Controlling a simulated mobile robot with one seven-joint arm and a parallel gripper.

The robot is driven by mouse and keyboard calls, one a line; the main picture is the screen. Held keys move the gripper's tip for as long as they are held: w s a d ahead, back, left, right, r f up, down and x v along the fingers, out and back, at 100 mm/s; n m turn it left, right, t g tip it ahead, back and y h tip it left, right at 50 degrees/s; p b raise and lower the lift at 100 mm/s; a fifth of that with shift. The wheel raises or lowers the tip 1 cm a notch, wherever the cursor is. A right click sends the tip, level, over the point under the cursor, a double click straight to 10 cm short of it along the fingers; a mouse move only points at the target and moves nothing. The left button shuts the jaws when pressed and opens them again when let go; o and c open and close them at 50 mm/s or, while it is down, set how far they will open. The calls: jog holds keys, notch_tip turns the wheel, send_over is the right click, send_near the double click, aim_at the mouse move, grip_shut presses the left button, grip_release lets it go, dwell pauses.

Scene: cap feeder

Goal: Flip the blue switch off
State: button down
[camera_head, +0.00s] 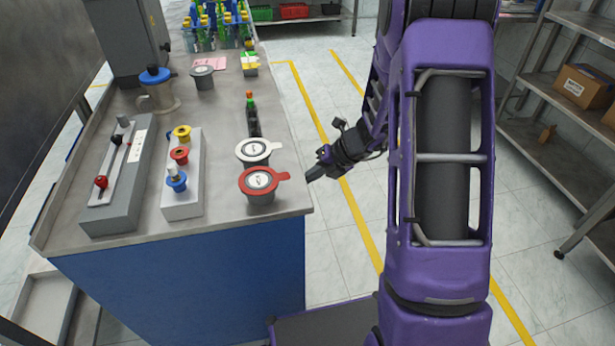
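The blue switch (177,181) is a blue knob with a pale lever standing up from it. It is the nearest of several coloured knobs on a light grey box (184,208) on the counter. A red knob (180,154) and a yellow knob (182,132) sit behind it in the same row. My gripper (311,178) is dark and points left at the counter's right edge, beside the red-lidded canister. It is well to the right of the blue switch and apart from it. Its fingers are too small and dark to tell whether they are open.
Between my gripper and the switch box stand a red-lidded canister (263,187), a white-lidded canister (258,151) and a dark bottle (252,116). A slider box (118,190) lies left. A blue-topped device (156,88) and several bottles (215,28) stand farther back on the counter (222,178).

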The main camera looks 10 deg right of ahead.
jog(key=shift+d+f+y, duration=0.1)
jog(key=shift+f+y, duration=0.05)
jog(key=shift+y, duration=0.15)
jog(key=shift+d+f+y, duration=0.2)
jog(key=shift+f+y, duration=0.15)
jog(key=shift+y, duration=0.75)
jog(key=shift+d+f+m+y+p, duration=0.15)
jog(key=shift+f+m+y+p, duration=0.25)
jog(key=shift+y, duration=0.7)
jog(key=shift+r+p, duration=0.8)
